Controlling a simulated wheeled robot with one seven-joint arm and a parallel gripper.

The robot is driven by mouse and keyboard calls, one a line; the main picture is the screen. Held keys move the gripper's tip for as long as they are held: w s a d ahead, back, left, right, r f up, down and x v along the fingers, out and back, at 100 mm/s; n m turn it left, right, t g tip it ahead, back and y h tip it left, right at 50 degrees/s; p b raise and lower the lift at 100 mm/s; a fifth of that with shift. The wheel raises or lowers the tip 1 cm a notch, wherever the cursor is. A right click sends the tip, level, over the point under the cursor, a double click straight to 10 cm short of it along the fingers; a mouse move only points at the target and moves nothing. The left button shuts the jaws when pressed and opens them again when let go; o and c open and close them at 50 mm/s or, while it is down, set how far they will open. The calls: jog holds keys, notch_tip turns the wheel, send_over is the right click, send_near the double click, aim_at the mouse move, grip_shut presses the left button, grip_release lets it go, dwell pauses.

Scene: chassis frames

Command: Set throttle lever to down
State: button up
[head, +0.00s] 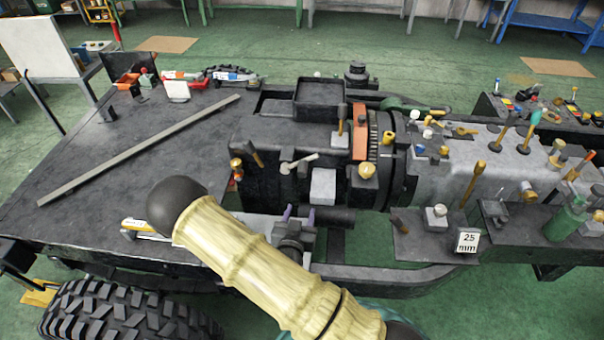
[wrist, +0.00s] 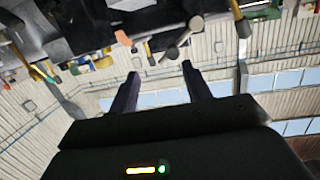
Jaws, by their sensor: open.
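No label shows which lever is the throttle lever, so I cannot tell it for certain. A pale grey lever (head: 298,163) sticks out from the front of the black engine block, lying nearly level. A grey lever with a round end (wrist: 183,38) also shows in the wrist view, beyond my fingertips. My gripper (head: 299,213) is below the pale lever in the head view, beside the block. In the wrist view my gripper (wrist: 161,80) has its two purple fingers apart with nothing between them. The gripper touches no lever that I can see.
An orange bracket (head: 359,132) stands to the right. A long grey bar (head: 140,150) lies on the dark chassis deck.

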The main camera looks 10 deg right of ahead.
aim_at(301, 175)
jog(key=shift+s+a+r+n+t+y, duration=0.2)
jog(key=shift+a+n+t, duration=0.15)
jog(key=shift+t, duration=0.2)
jog(key=shift+s+a+r+n+t+y, duration=0.1)
jog(key=shift+a+n+t+y, duration=0.2)
jog(key=shift+t, duration=0.25)
jog(key=shift+w+d, duration=0.1)
jog(key=p+x, duration=0.5)
jog(key=x, duration=1.1)
jog(key=shift+w+d, duration=0.15)
jog(key=shift+d, duration=0.05)
jog(key=shift+w+d, duration=0.1)
jog(key=shift+w, duration=0.3)
jog(key=shift+c, duration=0.4)
grip_shut()
